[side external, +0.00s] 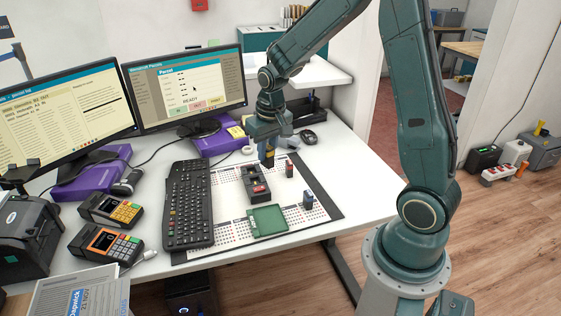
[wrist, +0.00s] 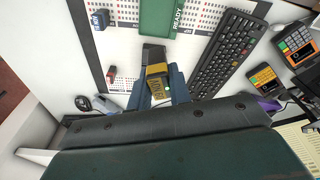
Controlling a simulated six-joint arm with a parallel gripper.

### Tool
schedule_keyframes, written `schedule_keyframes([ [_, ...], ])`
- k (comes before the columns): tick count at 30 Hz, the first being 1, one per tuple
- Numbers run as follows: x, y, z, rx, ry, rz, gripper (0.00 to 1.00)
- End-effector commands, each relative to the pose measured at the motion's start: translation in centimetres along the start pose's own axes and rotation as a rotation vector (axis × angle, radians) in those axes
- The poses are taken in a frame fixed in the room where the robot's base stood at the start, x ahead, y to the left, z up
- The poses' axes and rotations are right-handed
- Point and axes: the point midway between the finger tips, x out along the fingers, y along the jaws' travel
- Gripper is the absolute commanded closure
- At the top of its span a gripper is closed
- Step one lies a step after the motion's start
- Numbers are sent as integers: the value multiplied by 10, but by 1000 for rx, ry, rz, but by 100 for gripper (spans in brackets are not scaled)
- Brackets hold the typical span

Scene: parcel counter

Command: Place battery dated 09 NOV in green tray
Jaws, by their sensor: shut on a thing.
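My gripper (side external: 266,153) is shut on a yellow and black battery (wrist: 157,82), held above the mat behind the dark holder. Its printing is too small to read. The dark holder (side external: 252,178) stands on the mat with a red piece in it; the wrist view shows part of it beyond the held battery. The green tray (side external: 268,221) lies at the mat's front, and no battery shows in it; it also appears in the wrist view (wrist: 160,16). A red battery (side external: 289,169) and a blue battery (side external: 308,200) stand on the mat, right of the holder and tray.
A black keyboard (side external: 187,205) lies left of the holder and tray. Card terminals (side external: 105,243), two monitors (side external: 190,88) and purple boxes (side external: 93,178) stand farther left and behind. The white mat around the batteries is mostly clear.

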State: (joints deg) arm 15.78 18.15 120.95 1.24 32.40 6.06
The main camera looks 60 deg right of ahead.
Motion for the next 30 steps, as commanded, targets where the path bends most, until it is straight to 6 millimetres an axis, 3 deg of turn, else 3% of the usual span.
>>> schedule_keyframes([
  [13, 10, -1, 6, -7, -1, -2, 100],
  [30, 99, -1, 20, -7, -5, -1, 100],
])
